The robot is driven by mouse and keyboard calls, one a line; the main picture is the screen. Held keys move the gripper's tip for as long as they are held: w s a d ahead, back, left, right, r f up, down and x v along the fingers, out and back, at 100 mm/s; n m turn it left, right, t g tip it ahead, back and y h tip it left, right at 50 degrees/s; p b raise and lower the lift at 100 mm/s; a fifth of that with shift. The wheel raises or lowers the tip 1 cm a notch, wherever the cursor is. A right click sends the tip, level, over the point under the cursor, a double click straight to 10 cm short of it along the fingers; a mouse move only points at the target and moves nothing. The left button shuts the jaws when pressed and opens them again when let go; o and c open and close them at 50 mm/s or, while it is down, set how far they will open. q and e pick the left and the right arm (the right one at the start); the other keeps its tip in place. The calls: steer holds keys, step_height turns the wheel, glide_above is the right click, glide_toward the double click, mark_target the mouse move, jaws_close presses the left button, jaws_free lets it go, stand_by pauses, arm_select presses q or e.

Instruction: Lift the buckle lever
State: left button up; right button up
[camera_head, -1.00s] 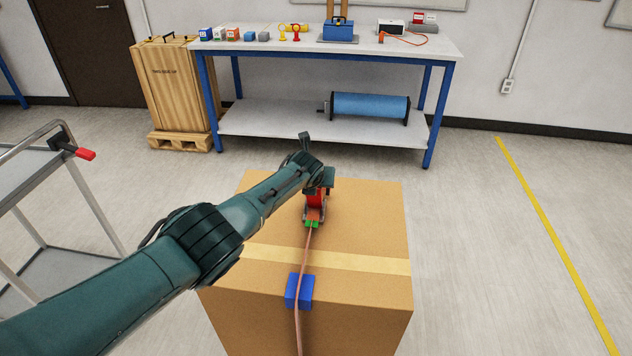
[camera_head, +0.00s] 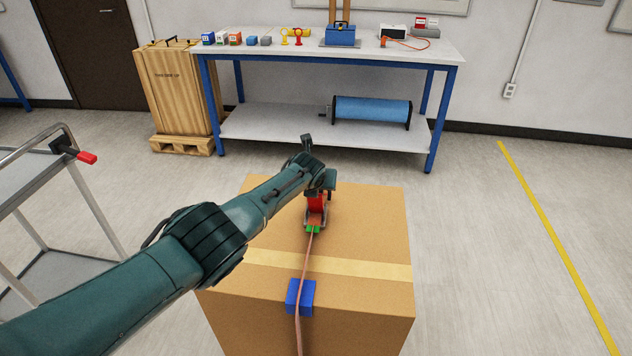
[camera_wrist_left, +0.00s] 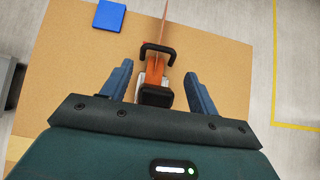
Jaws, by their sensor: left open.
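The buckle (camera_head: 315,215) sits on top of the cardboard box, with a red lever (camera_head: 316,201) and green pieces at its near end. A strap (camera_head: 306,268) runs from it over the box's near edge. My left gripper (camera_head: 322,182) is at the buckle's far end and partly hides it. In the left wrist view, my left gripper (camera_wrist_left: 161,92) is open, its blue fingers on either side of the buckle. The orange-red lever (camera_wrist_left: 156,70) with dark bars shows between and beyond the fingers; I cannot tell whether they touch it. My right gripper is not in view.
The cardboard box (camera_head: 375,235) has a blue edge guard (camera_head: 300,297) under the strap. A cart (camera_head: 35,165) stands at the left. A workbench (camera_head: 330,55) and a wooden crate (camera_head: 180,85) stand at the back. Floor right of the box is clear.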

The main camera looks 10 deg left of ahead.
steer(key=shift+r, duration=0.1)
arm_select(q)
steer(key=shift+s+r+p, duration=0.15)
steer(key=shift+p, duration=0.3)
steer(key=r+p, duration=0.1)
steer(key=p, duration=0.1)
steer(key=shift+s+r+p, duration=0.15)
steer(key=shift+s+p, duration=0.15)
steer(key=shift+s, duration=0.1)
steer(key=shift+s+r+p, duration=0.3)
steer(key=shift+r+p, duration=0.05)
steer(key=shift+p, duration=0.4)
steer(key=shift+s, duration=0.25)
steer(key=shift+s+r, duration=0.15)
steer(key=shift+s, duration=0.05)
steer(key=p+v, duration=0.1)
steer(key=v, duration=0.8)
steer(key=shift+s+r, duration=0.2)
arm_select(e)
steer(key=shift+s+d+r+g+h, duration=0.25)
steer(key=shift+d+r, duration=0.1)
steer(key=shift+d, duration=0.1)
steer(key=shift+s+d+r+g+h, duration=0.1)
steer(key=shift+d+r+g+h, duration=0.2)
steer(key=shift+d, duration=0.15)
